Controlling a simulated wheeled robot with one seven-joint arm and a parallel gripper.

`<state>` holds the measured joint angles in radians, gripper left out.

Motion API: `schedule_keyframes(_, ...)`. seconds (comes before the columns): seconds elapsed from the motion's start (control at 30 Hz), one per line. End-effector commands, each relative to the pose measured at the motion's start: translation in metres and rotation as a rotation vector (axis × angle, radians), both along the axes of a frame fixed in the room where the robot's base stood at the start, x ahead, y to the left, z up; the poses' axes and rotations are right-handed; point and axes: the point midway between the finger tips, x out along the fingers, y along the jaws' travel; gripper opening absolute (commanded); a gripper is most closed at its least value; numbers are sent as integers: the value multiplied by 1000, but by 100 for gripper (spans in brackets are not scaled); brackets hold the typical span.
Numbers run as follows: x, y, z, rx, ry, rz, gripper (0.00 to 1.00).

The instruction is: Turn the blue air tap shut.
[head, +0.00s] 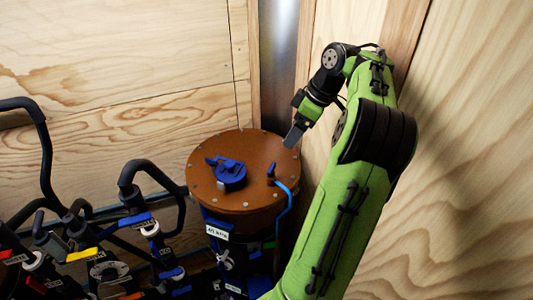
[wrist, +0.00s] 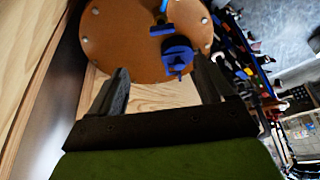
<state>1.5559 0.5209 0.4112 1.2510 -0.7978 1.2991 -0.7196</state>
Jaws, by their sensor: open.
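A small blue air tap (head: 271,172) stands on the right part of a round brown lid (head: 247,205), with a light-blue hose (head: 287,200) running down from it. Its handle's exact angle is too small to tell. A larger blue fitting (head: 231,175) sits left of it on the lid. My gripper (head: 293,136) is above the lid's back right edge, apart from the tap, open and empty.
Wooden walls (head: 120,60) stand close behind and to the right, with a metal corner strip (head: 278,75). Black pipes and coloured valves (head: 150,228) crowd the left of the drum. The space above the lid is clear.

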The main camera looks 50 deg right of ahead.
Motion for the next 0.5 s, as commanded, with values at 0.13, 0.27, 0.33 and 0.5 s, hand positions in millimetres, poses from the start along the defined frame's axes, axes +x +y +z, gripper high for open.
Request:
schedule_keyframes(0.13,13,6,-38,3,3,4,81)
schedule_keyframes(0.27,25,10,-70,3,4,2,81)
schedule_keyframes(0.33,32,12,-87,3,3,1,81)
schedule_keyframes(0.5,46,17,-121,1,3,1,81)
